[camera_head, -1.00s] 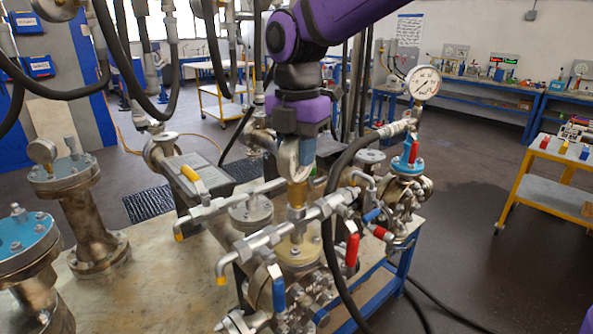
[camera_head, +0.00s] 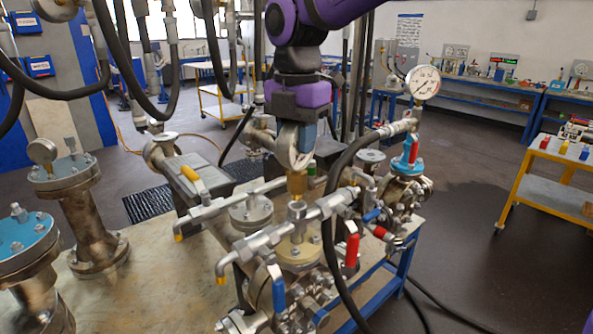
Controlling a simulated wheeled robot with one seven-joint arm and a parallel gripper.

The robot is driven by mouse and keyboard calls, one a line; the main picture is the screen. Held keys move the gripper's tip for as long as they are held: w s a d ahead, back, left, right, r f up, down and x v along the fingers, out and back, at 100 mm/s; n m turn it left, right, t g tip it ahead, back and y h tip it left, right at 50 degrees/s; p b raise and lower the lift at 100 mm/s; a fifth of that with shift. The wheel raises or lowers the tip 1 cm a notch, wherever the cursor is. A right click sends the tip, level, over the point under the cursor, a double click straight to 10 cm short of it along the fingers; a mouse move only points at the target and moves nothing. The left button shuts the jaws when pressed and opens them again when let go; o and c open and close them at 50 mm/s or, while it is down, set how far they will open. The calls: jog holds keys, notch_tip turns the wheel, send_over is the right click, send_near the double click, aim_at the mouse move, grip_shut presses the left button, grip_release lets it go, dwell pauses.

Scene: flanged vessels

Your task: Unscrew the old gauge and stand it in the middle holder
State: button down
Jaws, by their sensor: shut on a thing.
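My gripper (camera_head: 298,140) hangs over the middle of the bench, pointing down. It is shut on the old gauge (camera_head: 290,154), seen nearly edge-on as a silver-rimmed disc. The gauge is upright, with its brass stem (camera_head: 297,183) pointing down. Directly below is the metal port (camera_head: 296,208) on the valve manifold. The stem's lower end is at or just above the port's top; I cannot tell whether a gap separates them. The gripper covers part of the gauge, and its dial face cannot be read. I cannot make out the middle holder.
Valve pipes with a red handle (camera_head: 351,249) and a blue handle (camera_head: 278,293) surround the port. A black hose (camera_head: 330,215) passes close at its right. A white-dial gauge (camera_head: 423,82) stands at the right. Flanged vessels (camera_head: 88,220) stand at the left. Bare bench top (camera_head: 150,285) lies between.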

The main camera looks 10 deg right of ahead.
jog(key=shift+r, duration=0.15)
jog(key=shift+r, duration=1.85)
